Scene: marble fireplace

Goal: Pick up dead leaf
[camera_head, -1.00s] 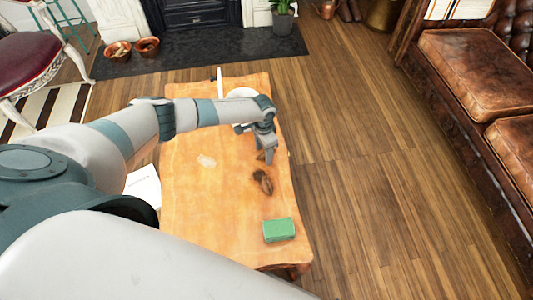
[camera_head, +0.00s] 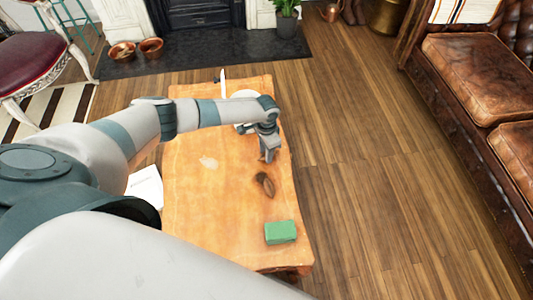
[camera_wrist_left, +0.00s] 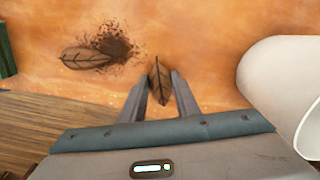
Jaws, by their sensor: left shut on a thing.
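My left gripper (camera_head: 268,156) is low over the tabletop, near its right edge. In the left wrist view its fingers are shut on a brown dead leaf (camera_wrist_left: 159,82), which stands up between the fingertips. Whether this leaf still touches the table, I cannot tell. A second brown leaf (camera_wrist_left: 88,58) lies flat on the table beside a dark crumbly patch (camera_wrist_left: 118,45). In the head view this leaf (camera_head: 265,183) lies a little nearer to me than the gripper. My right gripper is not in view.
A white rounded vessel (camera_wrist_left: 290,85) is close to the gripper's right in the wrist view. A brown leather sofa (camera_head: 475,75) stands right, beyond open floor.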

